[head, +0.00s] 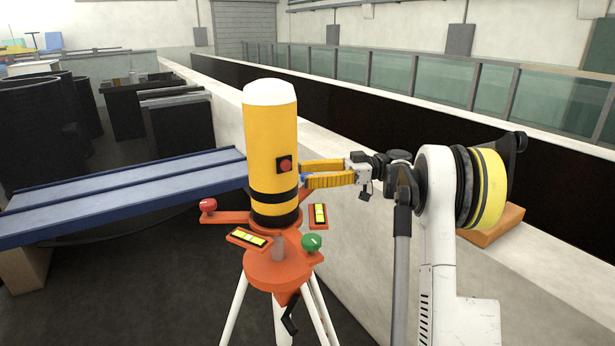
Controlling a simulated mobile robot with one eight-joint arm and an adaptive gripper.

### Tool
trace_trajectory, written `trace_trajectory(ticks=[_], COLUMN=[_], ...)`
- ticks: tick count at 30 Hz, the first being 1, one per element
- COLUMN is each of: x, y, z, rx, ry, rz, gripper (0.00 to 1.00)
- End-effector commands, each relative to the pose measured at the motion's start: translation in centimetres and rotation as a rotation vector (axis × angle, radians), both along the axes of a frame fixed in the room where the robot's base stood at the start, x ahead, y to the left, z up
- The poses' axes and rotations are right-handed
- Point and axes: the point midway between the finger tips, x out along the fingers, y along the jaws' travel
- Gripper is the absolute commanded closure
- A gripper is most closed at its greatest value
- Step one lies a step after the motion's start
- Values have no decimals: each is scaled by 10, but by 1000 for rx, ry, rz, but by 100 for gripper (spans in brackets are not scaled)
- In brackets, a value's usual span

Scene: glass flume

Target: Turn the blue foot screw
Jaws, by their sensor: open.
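A yellow instrument (270,140) with a white cap stands upright on an orange tripod head (270,268). A small part of the blue foot screw (305,177) shows at the instrument's right side, between the yellow fingers of my gripper (303,173). The rest of the screw is hidden by the fingers and the instrument. My gripper is open and comes in from the right, its fingers one above the other in this view. I cannot tell whether they touch the screw.
A red knob (208,205) and a green knob (312,243) sit on the other orange arms. Two yellow level vials (319,214) lie by the base. A black crank (290,318) hangs below. A blue beam (120,190) passes behind left; a concrete wall (385,250) runs behind right.

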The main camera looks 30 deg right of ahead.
Motion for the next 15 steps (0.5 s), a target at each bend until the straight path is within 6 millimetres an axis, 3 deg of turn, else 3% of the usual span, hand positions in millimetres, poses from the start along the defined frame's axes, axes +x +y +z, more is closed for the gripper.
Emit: trace_trajectory(ticks=[15], x=[0], y=[0], z=[88], rx=[0], ry=[0], rz=[0], gripper=[47])
